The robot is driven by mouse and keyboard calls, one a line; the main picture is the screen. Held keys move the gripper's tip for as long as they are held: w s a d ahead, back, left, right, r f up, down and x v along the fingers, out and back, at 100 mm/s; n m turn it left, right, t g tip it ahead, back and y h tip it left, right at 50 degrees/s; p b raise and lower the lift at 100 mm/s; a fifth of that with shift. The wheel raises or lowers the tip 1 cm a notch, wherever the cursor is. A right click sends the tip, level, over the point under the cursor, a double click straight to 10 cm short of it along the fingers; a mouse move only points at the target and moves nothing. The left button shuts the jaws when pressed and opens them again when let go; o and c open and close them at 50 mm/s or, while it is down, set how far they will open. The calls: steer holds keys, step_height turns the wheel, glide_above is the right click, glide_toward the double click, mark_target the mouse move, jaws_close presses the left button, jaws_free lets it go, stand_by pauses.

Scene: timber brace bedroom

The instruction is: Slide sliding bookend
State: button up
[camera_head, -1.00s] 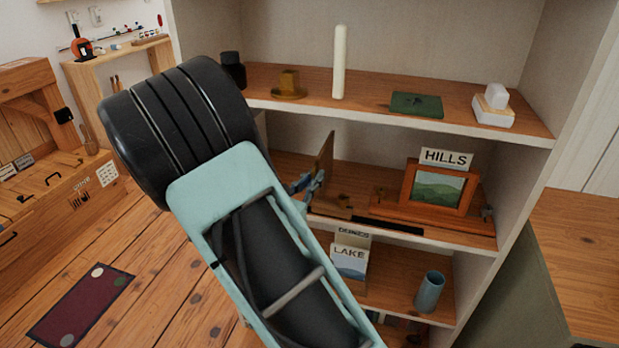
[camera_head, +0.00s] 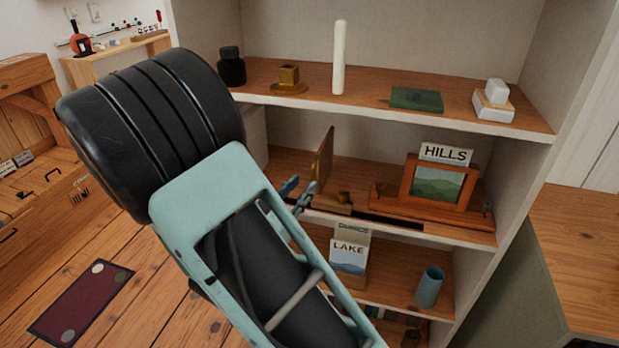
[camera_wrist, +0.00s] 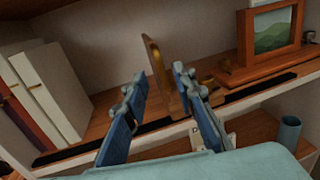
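The sliding bookend (camera_head: 323,162) is a wooden upright plate on a low base, on the middle shelf. A small brass-coloured knob (camera_head: 344,197) sits on its base. In the wrist view the bookend's plate (camera_wrist: 154,68) shows beyond the gap between my fingers. My gripper (camera_head: 297,192) is open and empty, with blue fingers at the shelf's front, just left of and in front of the bookend. In the wrist view my gripper (camera_wrist: 158,92) has its right finger overlapping part of the bookend's base; I cannot tell whether they touch.
A black slot (camera_head: 390,220) runs along the shelf's front. A framed picture (camera_head: 437,183) with a HILLS card stands right of the bookend. White books (camera_wrist: 50,85) stand at left in the wrist view. Shelf boards lie above and below. A LAKE card (camera_head: 348,257) and blue cup (camera_head: 429,287) stand below.

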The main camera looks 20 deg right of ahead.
steer(key=v, duration=0.5)
steer(key=shift+s+a, duration=0.2)
